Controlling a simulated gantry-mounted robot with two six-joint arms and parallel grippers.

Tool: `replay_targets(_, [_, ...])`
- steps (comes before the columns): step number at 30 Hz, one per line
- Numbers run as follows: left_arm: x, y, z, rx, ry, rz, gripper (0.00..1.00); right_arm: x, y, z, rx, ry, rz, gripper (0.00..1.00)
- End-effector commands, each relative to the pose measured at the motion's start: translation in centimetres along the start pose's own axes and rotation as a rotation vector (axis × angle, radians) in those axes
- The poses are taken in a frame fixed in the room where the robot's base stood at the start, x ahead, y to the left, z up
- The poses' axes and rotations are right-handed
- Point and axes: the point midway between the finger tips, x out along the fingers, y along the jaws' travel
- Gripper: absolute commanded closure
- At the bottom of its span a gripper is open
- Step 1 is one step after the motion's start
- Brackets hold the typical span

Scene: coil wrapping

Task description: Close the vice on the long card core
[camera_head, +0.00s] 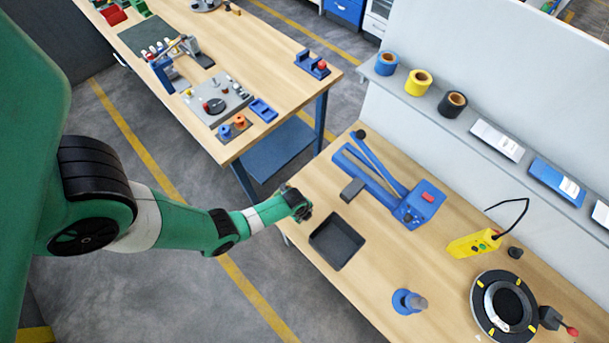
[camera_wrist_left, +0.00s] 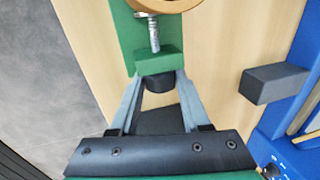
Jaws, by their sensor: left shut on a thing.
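In the left wrist view, a green vice (camera_wrist_left: 154,62) stands on the wooden bench, with a metal screw (camera_wrist_left: 154,35) running through it. A tan ring-shaped part, which looks like the card core (camera_wrist_left: 165,6), is cut off by the top edge. The screw's pad end is close to it; I cannot tell if they touch. My left gripper (camera_wrist_left: 160,82) is shut on the vice's black knob (camera_wrist_left: 158,83). In the head view my left gripper (camera_head: 302,207) is at the bench's left edge, and I cannot make out the vice there. My right gripper is not in view.
A black tray (camera_head: 337,242) and a blue lever tool (camera_head: 387,185) with a dark grey block (camera_head: 352,190) are close by. A blue peg stand (camera_head: 407,302), yellow device (camera_head: 472,244) and black round fixture (camera_head: 503,307) stand further right. A second bench (camera_head: 235,55) is at the back left.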

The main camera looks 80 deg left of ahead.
Motion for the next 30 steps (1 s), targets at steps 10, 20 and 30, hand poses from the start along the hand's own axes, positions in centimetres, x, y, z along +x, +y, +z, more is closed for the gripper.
replay_targets(10, [0.0,-0.7,0.0,-0.002,0.006,0.195,1.0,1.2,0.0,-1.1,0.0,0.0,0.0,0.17])
replay_targets(20, [0.4,-0.9,0.0,-0.003,0.011,0.341,1.0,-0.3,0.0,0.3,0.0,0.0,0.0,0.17])
replay_targets(30, [-0.1,-0.8,0.0,-0.002,0.013,0.372,1.0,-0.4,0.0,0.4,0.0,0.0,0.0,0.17])
